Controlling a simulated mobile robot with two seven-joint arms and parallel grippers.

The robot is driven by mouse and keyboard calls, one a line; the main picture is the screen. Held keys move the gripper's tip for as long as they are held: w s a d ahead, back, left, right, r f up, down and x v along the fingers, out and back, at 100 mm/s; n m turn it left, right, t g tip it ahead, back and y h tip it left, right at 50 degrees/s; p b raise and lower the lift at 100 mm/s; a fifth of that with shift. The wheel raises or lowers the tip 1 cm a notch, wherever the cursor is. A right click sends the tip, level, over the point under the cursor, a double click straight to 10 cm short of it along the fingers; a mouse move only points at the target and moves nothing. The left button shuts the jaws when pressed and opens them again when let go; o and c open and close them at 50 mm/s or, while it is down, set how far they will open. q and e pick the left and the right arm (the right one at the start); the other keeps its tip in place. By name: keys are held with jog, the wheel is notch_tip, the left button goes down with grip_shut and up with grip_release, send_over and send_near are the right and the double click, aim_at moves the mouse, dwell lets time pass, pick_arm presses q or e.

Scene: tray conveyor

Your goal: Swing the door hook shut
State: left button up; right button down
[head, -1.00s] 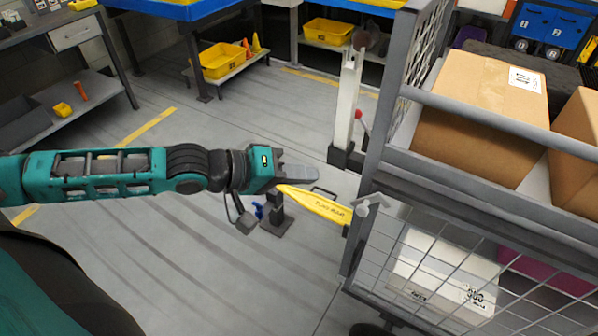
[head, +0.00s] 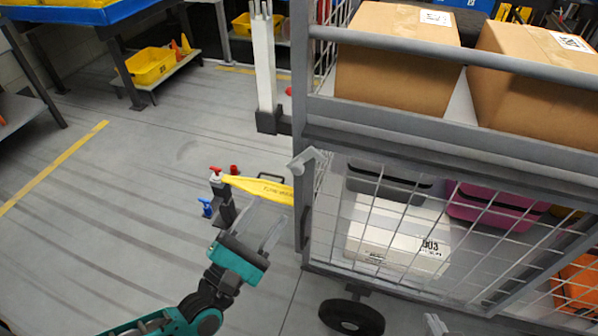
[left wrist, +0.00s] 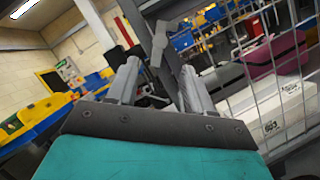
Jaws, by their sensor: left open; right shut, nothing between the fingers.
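The door hook appears to be the small light-grey angled piece (head: 306,160) on the near corner post of the grey mesh cart (head: 420,118). A yellow tapered strip with printing (head: 258,188) reaches left from that post, just below the hook. My left gripper (head: 265,220) is open and empty, below the yellow strip and left of the post. In the left wrist view a grey angled piece, probably the hook (left wrist: 160,42), shows beyond and between the open fingers; I see no contact. My right gripper (head: 435,323) barely shows at the bottom edge, its tips shut.
Cardboard boxes (head: 392,62) sit on the cart's upper shelf, with a white box (head: 395,238) behind its mesh. A white post (head: 264,65) stands behind the hook. A small dark stand (head: 223,200) is left of my left gripper. Open floor lies further left.

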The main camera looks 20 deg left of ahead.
aim_at(295, 173)
pick_arm(q)
jog(key=p+x, duration=0.1)
jog(key=x, duration=1)
jog(key=shift+w+d+r, duration=0.1)
jog(key=shift+w+r, duration=0.05)
jog(key=shift+w, duration=0.1)
grip_shut()
